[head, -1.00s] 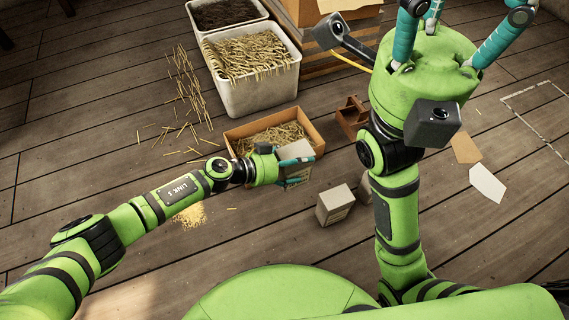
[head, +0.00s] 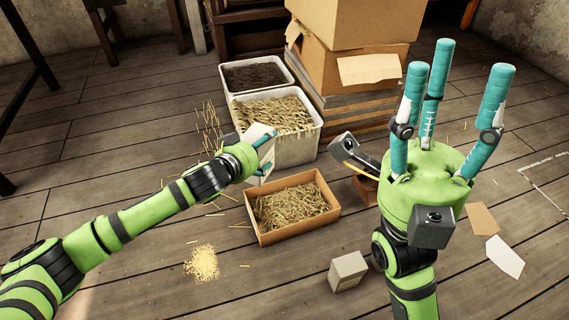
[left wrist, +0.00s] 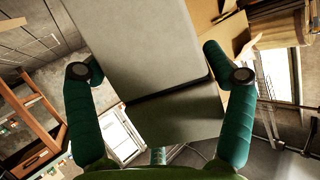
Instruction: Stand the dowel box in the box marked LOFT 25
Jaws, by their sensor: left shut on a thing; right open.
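My left gripper (head: 265,153) is shut on a pale grey box, taken as the dowel box (head: 258,133), held up behind the open carton's left rear corner. In the left wrist view the dowel box (left wrist: 145,45) fills the space between the teal fingers; no print on it is readable. The open cardboard box (head: 320,219) stands on the floor with straw inside. No LOFT 25 marking is readable on it, so I cannot tell whether it is that box. My right gripper (head: 452,85) is open and empty, fingers pointing up.
Another grey box (head: 347,271) stands on the floor in front of the open carton. White bins hold straw (head: 299,150) and dark material (head: 258,76). Large stacked cartons (head: 345,68) stand behind. Loose pellets (head: 202,263) and papers (head: 504,257) lie on the floor.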

